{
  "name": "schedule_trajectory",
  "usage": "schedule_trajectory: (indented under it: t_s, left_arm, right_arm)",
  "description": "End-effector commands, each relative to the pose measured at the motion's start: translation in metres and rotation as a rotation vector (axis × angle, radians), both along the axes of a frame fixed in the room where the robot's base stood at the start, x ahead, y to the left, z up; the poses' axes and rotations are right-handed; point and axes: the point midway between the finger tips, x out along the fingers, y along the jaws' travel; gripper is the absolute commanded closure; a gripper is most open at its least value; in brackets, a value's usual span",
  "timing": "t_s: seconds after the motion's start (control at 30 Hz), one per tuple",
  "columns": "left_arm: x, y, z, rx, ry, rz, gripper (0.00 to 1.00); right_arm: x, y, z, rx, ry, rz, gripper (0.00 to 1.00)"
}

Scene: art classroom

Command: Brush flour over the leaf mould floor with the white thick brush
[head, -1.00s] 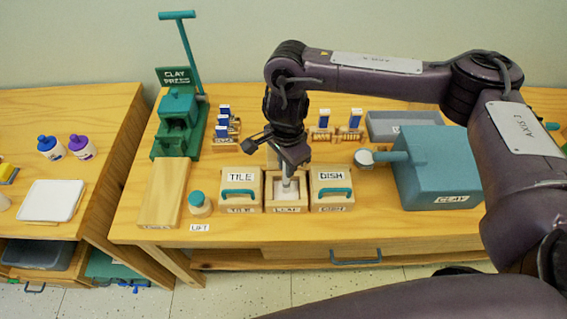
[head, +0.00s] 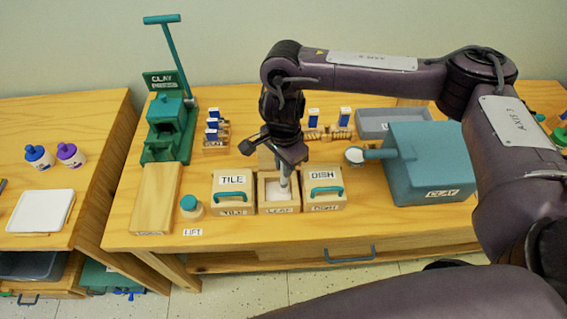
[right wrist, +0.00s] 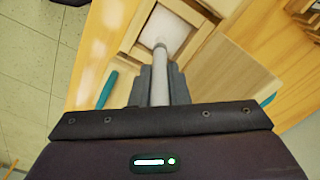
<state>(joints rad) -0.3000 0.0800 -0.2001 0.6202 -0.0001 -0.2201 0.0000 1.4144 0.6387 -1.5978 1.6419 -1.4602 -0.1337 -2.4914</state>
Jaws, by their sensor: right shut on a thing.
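The leaf mould (head: 278,209) is an open wooden box between the tile and dish moulds, and its floor looks white. My right gripper (head: 287,158) is above it, shut on the pale handle of the white thick brush (head: 284,181). The brush points down into the mould, near the middle of its opening. In the right wrist view the handle (right wrist: 159,84) sits between the fingers, and the white mould floor (right wrist: 166,28) shows beyond it. Whether the bristles touch the floor is hard to tell. My left gripper is not in view.
The tile mould (head: 232,209) and dish mould (head: 326,206) have teal handles and stand close on each side. A teal clay box (head: 428,185) is at right with a scoop (head: 356,155) beside it. A teal-lidded jar (head: 191,208) and a green clay press (head: 166,128) stand left.

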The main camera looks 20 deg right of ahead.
Motion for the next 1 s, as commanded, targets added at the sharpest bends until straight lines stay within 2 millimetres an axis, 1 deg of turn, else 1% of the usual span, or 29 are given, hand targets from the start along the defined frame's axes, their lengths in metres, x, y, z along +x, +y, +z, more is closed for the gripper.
schedule_trajectory:
  t_s: [0.03,0.2,0.5,0.63,1.0]
  left_arm:
    - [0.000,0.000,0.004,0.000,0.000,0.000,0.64]
    - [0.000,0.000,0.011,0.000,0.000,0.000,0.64]
    - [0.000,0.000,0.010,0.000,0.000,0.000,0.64]
    - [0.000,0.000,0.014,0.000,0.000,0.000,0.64]
    - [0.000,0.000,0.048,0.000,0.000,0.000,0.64]
  right_arm:
    - [0.000,0.000,0.004,0.000,-0.001,0.000,1.00]
    - [0.000,0.000,0.012,0.000,-0.001,0.000,1.00]
    - [0.000,0.000,0.012,0.000,-0.001,0.000,1.00]
    - [0.000,0.000,0.016,0.000,-0.001,0.000,1.00]
    - [0.000,0.000,0.053,0.001,-0.001,0.000,1.00]
